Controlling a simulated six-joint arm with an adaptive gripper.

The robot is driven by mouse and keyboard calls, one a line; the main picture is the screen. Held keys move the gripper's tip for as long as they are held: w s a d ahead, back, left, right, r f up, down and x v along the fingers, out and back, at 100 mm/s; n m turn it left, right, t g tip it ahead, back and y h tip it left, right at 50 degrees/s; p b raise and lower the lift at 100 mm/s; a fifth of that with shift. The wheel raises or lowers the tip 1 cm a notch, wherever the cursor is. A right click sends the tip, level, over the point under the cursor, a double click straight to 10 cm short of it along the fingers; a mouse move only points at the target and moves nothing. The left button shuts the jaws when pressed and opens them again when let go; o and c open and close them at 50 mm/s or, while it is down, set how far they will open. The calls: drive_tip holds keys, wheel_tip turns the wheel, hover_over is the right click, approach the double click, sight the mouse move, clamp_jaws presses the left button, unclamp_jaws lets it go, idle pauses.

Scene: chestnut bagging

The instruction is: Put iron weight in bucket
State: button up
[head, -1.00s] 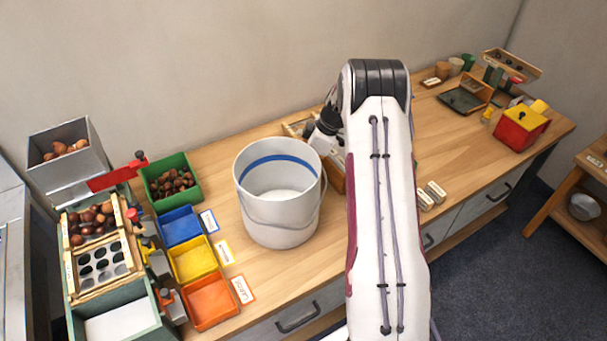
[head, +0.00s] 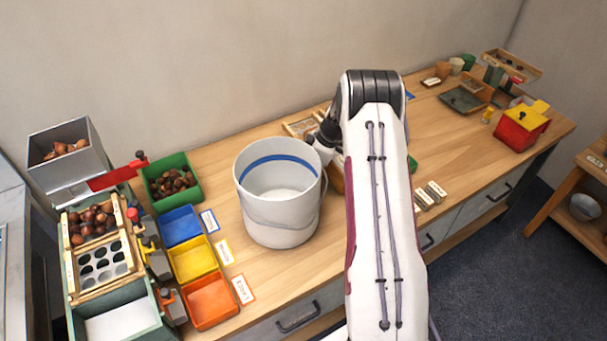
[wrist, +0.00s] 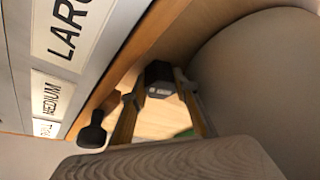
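The white bucket (head: 262,215) stands upright on the bench left of my arm, with a blue band and a pale inside bottom. Its grey curved wall (wrist: 260,70) fills the right of the wrist view. My gripper is mostly hidden behind my arm in the head view; only the dark wrist part shows just right of the bucket's rim. In the wrist view a grey ridged surface fills the bottom. Beyond it a small dark block (wrist: 160,80) sits between two brown bars, and a black knob (wrist: 92,135) is at left. I cannot tell whether either is the iron weight.
Blue (head: 181,226), yellow (head: 194,259) and orange (head: 211,301) trays sit left of the bucket, near a green chestnut bin (head: 170,180). A wooden box (head: 300,127) stands behind it. Labels reading LARGE (wrist: 72,28) and MEDIUM (wrist: 50,95) lie close by. Bench right of my arm is partly clear.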

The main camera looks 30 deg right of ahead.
drive_tip(key=shift+o, duration=0.3)
drive_tip(key=w+a+r+v, duration=0.1)
drive_tip(key=a+v, duration=0.1)
drive_tip(key=v, duration=0.9)
drive_tip(key=shift+w+r, duration=0.2)
drive_tip(key=shift+r, duration=0.25)
drive_tip(key=shift+d, duration=0.15)
idle(0.4)
drive_tip(key=shift+s+d+r, duration=0.2)
drive_tip(key=shift+s+d, duration=0.7)
drive_tip(key=shift+d, duration=0.05)
drive_tip(key=shift+f, duration=0.1)
drive_tip(key=shift+x, duration=3.35)
drive_tip(key=shift+f, duration=0.1)
